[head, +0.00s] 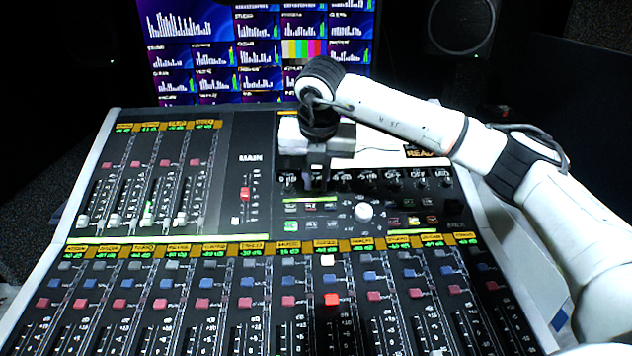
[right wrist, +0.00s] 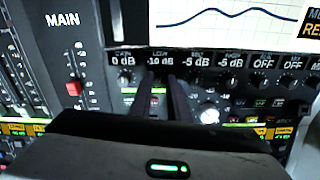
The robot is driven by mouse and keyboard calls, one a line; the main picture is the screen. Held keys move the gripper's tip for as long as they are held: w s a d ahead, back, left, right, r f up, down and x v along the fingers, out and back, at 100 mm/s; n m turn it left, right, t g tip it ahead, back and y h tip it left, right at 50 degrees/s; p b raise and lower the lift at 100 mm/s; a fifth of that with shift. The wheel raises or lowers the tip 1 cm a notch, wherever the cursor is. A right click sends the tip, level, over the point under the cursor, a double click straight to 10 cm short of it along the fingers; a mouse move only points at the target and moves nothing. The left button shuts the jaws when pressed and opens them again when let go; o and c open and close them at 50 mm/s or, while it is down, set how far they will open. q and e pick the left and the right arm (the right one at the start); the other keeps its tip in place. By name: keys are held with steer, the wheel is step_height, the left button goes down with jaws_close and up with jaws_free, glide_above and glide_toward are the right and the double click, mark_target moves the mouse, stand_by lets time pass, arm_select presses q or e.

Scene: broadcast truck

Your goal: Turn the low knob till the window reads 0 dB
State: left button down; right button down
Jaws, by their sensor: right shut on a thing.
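The low window (right wrist: 157,62) reads about -10 dB in the right wrist view, though its small text is partly blurred. The low knob sits below it and is hidden by my gripper fingers. My right gripper (right wrist: 168,98) is shut on the low knob, its two dark fingers reaching up to the panel. In the head view my right gripper (head: 317,182) comes down over the knob row from above, and the low window is covered there. My left gripper is not in view.
Neighbouring knobs stand close on both sides: the gain knob (right wrist: 124,77) under a 0 dB window, and another knob (right wrist: 195,79) under a -5 dB window. A large white knob (head: 363,211) sits below right. The MAIN fader (head: 245,194) is to the left.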

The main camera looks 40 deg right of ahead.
steer(key=shift+f+m+b, duration=0.15)
steer(key=shift+m+b, duration=0.4)
steer(key=shift+m, duration=0.35)
steer(key=shift+m+b, duration=0.5)
steer(key=shift+m, duration=0.8)
steer(key=m+b, duration=0.1)
steer(key=m, duration=0.2)
steer(key=shift+s+b, duration=0.1)
steer(key=shift+b, duration=0.3)
steer(key=shift+m+b, duration=0.4)
steer(key=shift+m, duration=1)
steer(key=c, duration=1.7)
jaws_free()
steer(key=shift+r, duration=0.2)
